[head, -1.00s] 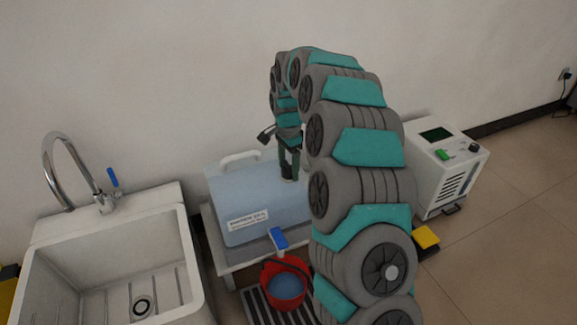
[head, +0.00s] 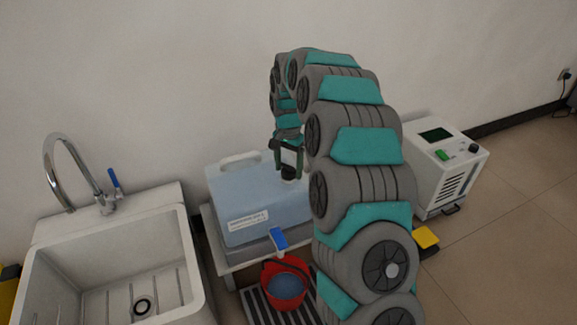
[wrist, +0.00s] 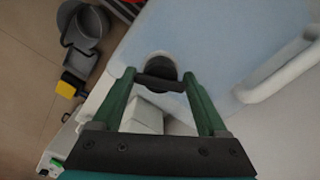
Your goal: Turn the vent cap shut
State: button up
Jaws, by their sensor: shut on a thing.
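The vent cap (head: 289,172) is a small dark cap on top of the pale blue liquid container (head: 240,200), near its right end. In the wrist view the cap (wrist: 161,66) shows as a dark round top with a dark crossbar in a pale ring. My gripper (head: 288,168) points down over it, with its green fingers (wrist: 159,80) on either side of the crossbar, shut on the cap. The container has a white handle (head: 240,159) and a blue-levered tap (head: 278,238) low at the front. The cap's thread is hidden.
The container stands on a low white stand (head: 228,262). A red bucket (head: 268,272) with bluish liquid sits under the tap on a striped mat. A white sink (head: 195,250) is to the left. A white machine (head: 425,175) and a yellow object (head: 426,237) are to the right.

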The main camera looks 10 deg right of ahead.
jog(key=n, duration=0.6)
jog(key=shift+n+p, duration=0.3)
jog(key=shift+p, duration=0.05)
jog(key=n, duration=0.6)
jog(key=shift+p, duration=0.3)
jog(key=o, duration=1)
